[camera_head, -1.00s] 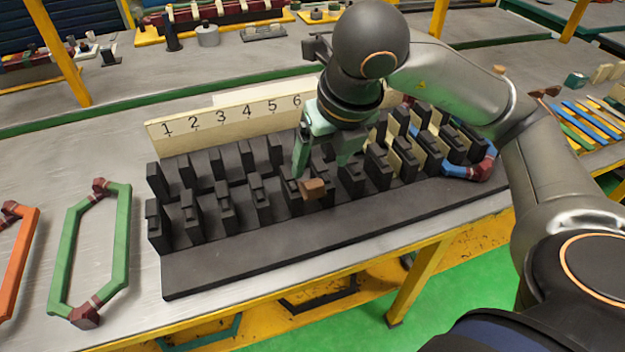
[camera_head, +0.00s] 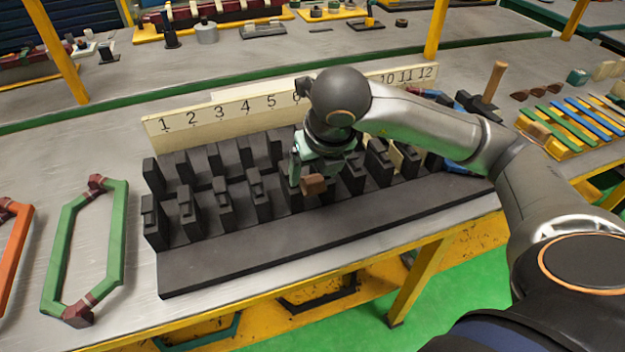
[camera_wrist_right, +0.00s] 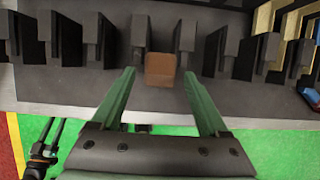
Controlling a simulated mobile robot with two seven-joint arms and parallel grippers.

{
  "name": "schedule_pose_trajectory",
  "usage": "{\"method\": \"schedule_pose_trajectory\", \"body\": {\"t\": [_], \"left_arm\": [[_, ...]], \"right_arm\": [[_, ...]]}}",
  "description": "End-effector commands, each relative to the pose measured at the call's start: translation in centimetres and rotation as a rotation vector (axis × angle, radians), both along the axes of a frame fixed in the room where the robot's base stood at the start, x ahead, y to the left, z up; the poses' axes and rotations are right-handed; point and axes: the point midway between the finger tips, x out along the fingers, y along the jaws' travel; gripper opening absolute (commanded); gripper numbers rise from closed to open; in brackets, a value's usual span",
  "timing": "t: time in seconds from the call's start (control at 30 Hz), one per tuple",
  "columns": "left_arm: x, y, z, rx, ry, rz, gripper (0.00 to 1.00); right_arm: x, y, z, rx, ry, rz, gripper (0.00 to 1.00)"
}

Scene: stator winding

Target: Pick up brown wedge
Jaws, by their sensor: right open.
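The brown wedge (camera_head: 313,184) is a small block at the front of the slotted black stator fixture (camera_head: 258,250), in front of a slot near the middle. It also shows in the right wrist view (camera_wrist_right: 160,69), between and just ahead of the green fingertips. My right gripper (camera_head: 312,170) is open above and around the wedge, its fingers (camera_wrist_right: 158,85) spread on either side with gaps. The head view partly hides the fingers behind the wrist.
A green coil (camera_head: 62,246) and an orange coil (camera_head: 14,260) lie left of the fixture. A numbered board (camera_head: 218,115) stands behind it. Blue and green strips (camera_head: 570,122) lie on a yellow rack at the right. The fixture's front ledge is clear.

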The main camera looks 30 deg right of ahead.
Motion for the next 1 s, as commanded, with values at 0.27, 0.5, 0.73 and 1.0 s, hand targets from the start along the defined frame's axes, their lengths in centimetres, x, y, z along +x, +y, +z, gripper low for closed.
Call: {"method": "schedule_pose_trajectory", "body": {"t": [0.27,0.5,0.73,1.0], "left_arm": [[0.00,-0.01,0.01,0.000,0.000,0.000,0.50],[-0.01,-0.01,0.01,0.000,0.000,0.000,0.50],[-0.01,-0.01,0.01,0.000,0.000,0.000,0.50],[-0.02,-0.01,0.01,0.000,0.000,0.000,0.50]], "right_arm": [[0.66,-0.23,-1.67,0.001,-0.001,0.000,0.78],[0.65,-0.22,-1.62,0.001,-0.001,-0.001,0.65],[0.64,-0.22,-1.60,0.002,-0.001,0.000,0.39],[0.63,-0.20,-1.60,0.002,-0.001,0.001,0.09]]}}
